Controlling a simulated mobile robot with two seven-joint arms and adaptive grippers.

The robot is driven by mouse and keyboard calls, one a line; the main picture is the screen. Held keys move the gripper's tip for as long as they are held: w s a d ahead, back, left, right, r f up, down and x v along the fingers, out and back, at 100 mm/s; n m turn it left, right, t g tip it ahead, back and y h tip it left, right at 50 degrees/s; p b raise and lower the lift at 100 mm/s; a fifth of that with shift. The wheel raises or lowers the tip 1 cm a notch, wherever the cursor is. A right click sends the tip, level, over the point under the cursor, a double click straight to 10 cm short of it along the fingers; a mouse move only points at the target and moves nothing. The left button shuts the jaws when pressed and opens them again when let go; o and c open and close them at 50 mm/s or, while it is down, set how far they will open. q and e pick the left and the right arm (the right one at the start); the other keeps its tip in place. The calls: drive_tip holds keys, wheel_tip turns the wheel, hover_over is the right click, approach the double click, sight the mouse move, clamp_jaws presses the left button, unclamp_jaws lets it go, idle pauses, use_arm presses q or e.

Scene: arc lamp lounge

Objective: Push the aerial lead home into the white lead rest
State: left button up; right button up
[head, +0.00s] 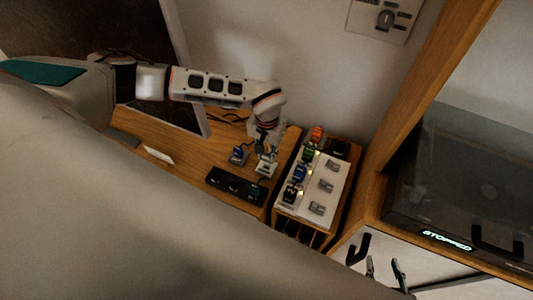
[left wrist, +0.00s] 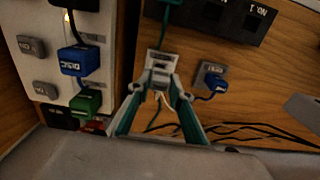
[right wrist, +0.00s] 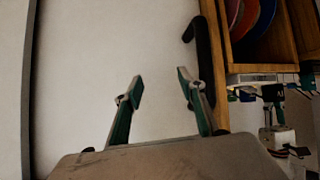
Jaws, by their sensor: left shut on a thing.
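My left gripper (left wrist: 160,88) is shut on a small pale plug, apparently the aerial lead (left wrist: 161,76), with a thin pale cable trailing back between the fingers. Its tips are at the near edge of the white lead rest (left wrist: 163,57), a small block on the wooden top. The rest also shows in the head view (head: 264,170), just below my left gripper (head: 266,157). The fingers hide most of the plug, and I cannot tell how deep it sits. My right gripper (right wrist: 160,90) is open and empty before a pale panel, away from the rest.
A blue plug (left wrist: 215,83) sits at a grey rest beside the white one. A black switch strip (head: 222,180) with a green plug lies close by. A white panel (head: 322,187) with several coloured plugs stands right. Loose dark cables (left wrist: 265,133) run along the wood.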

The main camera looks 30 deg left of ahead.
sight(267, 159)
idle(0.8)
use_arm(q)
drive_tip(key=shift+f+b, duration=0.65)
drive_tip(key=shift+f, duration=0.95)
drive_tip(key=o, duration=1.1)
drive_tip(key=shift+r, duration=0.1)
wheel_tip(267, 159, up, 12)
drive_tip(key=shift+f, duration=0.1)
